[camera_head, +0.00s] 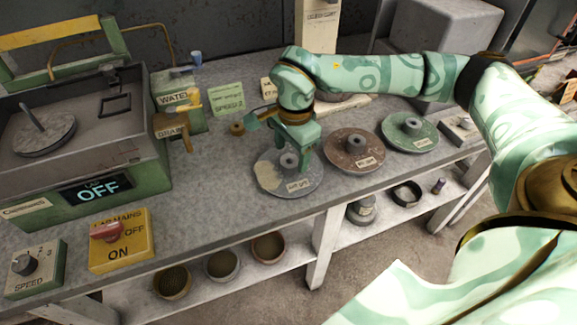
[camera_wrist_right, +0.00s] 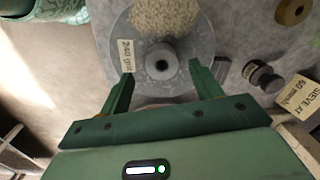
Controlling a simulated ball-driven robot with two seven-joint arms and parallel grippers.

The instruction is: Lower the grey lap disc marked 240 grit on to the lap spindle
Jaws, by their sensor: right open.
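The grey lap disc (camera_head: 268,187) lies flat on the bench, with a "240 grit" label and a raised hub. It also shows in the right wrist view (camera_wrist_right: 195,40), with its label at left and a pale, rough patch at the top. My right gripper (camera_head: 291,150) is open above the disc. In the wrist view its two fingers (camera_wrist_right: 162,82) stand on either side of the hub, with no contact visible. The lap spindle (camera_head: 32,117) rises, tilted in the picture, from a round plate in the lap machine at far left. My left gripper is out of view.
A brown disc (camera_head: 352,140) and a green disc (camera_head: 421,141) lie to the right. The drain and water taps (camera_head: 192,100) stand between the grey disc and the lap machine (camera_head: 130,135). The display reads OFF. The bench's front edge is close below the disc.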

